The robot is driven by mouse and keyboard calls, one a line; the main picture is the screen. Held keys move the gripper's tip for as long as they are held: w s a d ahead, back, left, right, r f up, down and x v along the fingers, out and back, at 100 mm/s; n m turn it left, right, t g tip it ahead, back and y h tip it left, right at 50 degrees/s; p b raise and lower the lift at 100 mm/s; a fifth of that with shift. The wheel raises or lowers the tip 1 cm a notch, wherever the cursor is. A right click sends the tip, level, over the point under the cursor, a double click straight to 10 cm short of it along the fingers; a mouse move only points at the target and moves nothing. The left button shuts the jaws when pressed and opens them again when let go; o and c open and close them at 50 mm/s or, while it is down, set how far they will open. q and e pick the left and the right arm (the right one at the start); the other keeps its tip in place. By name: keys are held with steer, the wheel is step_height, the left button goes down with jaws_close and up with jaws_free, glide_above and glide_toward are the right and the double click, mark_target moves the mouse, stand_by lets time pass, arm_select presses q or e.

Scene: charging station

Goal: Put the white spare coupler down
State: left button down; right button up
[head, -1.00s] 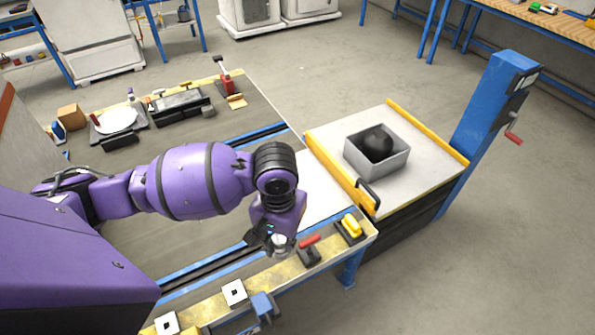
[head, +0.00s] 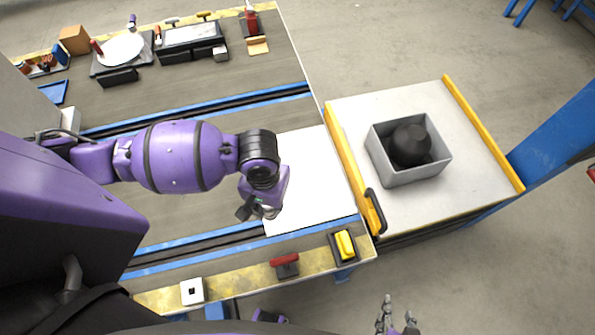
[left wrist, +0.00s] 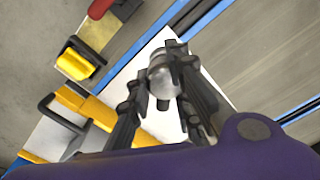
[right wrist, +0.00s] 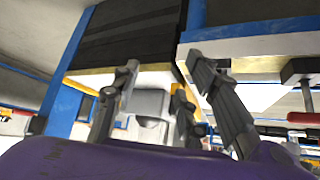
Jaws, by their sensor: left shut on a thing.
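My left gripper (head: 258,211) is shut on the white spare coupler (left wrist: 163,76), a pale grey-white rounded piece between its fingertips in the left wrist view. In the head view the coupler is mostly hidden by the gripper, above the left edge of a white sheet (head: 315,175) on the bench. I cannot tell whether the coupler touches the surface. My right gripper (head: 398,312) is at the bottom edge of the head view, in front of the bench. In the right wrist view its fingers (right wrist: 162,75) are apart with nothing between them.
A red-handled piece (head: 285,264), a yellow piece (head: 345,244) and a white square plate (head: 192,291) sit on the front ledge. A cart to the right carries a grey box (head: 408,177) with a black ball (head: 410,144). Most of the white sheet is clear.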

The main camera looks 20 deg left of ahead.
arm_select(q)
step_height(320, 180, down, 3)
steer(key=shift+w+d+f, duration=0.1)
steer(key=w+d+f+b, duration=0.1)
steer(key=w+f, duration=0.3)
steer(key=w+f+b, duration=0.1)
steer(key=w+f, duration=0.3)
steer(key=w+d+f+b, duration=0.1)
steer(key=w+f, duration=0.3)
steer(key=w, duration=0.1)
steer(key=shift+d+f+b, duration=0.15)
steer(key=shift+d+b, duration=0.15)
steer(key=shift+d, duration=0.05)
steer(key=c, duration=2)
jaws_free()
steer(key=shift+f, duration=0.15)
steer(key=shift+c, duration=0.2)
steer(key=o, duration=0.5)
steer(key=shift+c, duration=0.2)
